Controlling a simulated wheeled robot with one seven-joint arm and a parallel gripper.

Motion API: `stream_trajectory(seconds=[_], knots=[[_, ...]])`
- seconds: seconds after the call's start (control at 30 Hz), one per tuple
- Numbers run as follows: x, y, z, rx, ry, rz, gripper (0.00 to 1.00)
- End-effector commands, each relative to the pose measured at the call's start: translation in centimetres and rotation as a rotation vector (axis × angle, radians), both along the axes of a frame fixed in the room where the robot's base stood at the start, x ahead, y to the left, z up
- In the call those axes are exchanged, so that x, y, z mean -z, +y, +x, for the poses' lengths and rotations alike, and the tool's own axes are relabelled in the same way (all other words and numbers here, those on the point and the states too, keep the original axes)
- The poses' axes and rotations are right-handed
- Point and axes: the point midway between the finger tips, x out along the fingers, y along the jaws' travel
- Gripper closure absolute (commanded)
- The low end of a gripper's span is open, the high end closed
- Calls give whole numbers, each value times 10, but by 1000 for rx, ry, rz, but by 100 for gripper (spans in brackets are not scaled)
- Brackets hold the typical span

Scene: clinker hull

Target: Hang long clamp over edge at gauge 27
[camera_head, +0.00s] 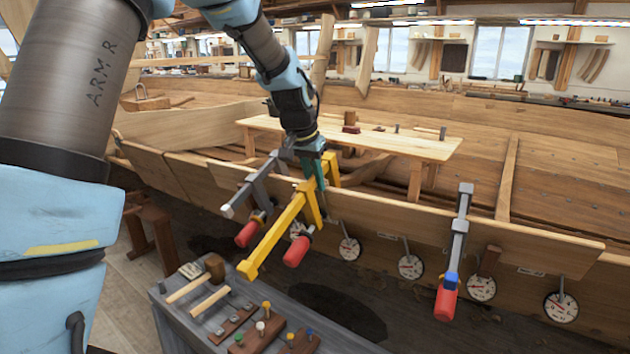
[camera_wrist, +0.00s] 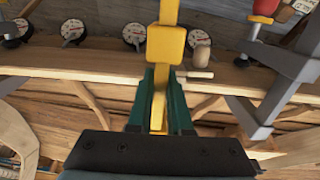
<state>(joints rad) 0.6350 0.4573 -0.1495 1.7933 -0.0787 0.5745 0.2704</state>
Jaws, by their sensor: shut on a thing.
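My gripper (camera_head: 318,176) is shut on the long yellow clamp (camera_head: 272,238), which has a red handle (camera_head: 296,251). The clamp is tilted, its bar slanting down to the left in front of the plank edge (camera_head: 400,213). Whether it touches the edge I cannot tell. In the wrist view the yellow bar (camera_wrist: 166,44) runs between the teal fingers (camera_wrist: 160,92). Several round gauges hang below the edge, such as a left one (camera_head: 349,249), a middle one (camera_head: 411,266) and a far right one (camera_head: 561,306). Their numbers are too small to read.
A grey clamp (camera_head: 461,222) hangs over the edge at right. Another grey clamp (camera_head: 262,188) is close to the left of the yellow one. A grey bench (camera_head: 178,313) with mallets and pegged blocks stands below. A wooden table (camera_head: 400,142) stands behind the edge.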

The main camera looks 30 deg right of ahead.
Motion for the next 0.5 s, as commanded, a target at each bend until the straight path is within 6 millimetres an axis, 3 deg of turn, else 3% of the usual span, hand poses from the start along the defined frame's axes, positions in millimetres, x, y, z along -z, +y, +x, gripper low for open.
stream_trajectory(seconds=[0.37,0.4,0.5], knots=[[0,0,0,0,-2,-2,100],[0,0,0,0,-2,-2,79],[1,0,0,0,-1,-1,68]])
